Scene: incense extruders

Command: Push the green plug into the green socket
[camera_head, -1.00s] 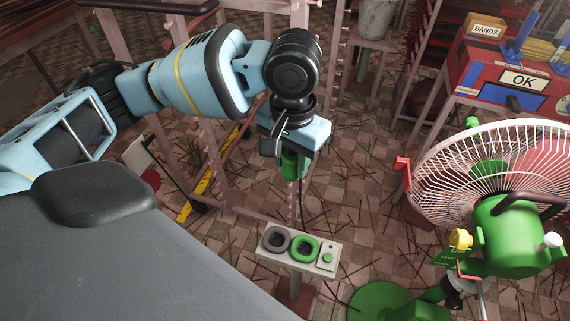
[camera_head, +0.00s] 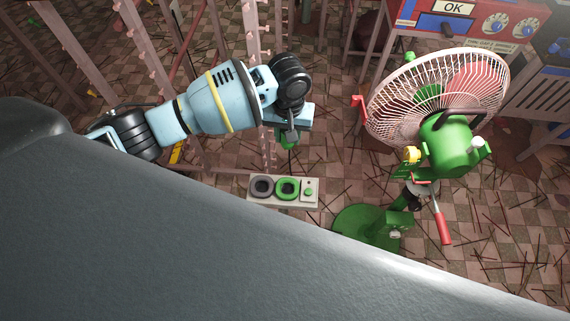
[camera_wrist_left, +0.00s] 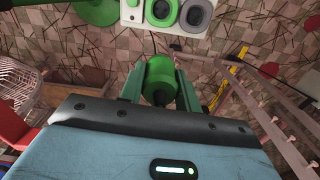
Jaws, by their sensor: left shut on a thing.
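My left gripper (camera_head: 288,136) is shut on the green plug (camera_head: 284,144). In the left wrist view the plug (camera_wrist_left: 160,80) sits between the two fingers, its rounded end towards me. The green socket (camera_head: 287,189) is a thick green ring on a pale panel (camera_head: 254,199), below the gripper in the head view. In the left wrist view the green socket (camera_wrist_left: 161,12) is at the top, beyond the plug and apart from it. The height gap cannot be judged. My right gripper is not in view.
A grey socket (camera_head: 262,186) is left of the green one, a green button (camera_head: 308,191) right of it. A green fan (camera_head: 446,146) with a wire cage and round base (camera_head: 362,228) stands to the right. Pinkish racks (camera_head: 258,80) stand behind the arm.

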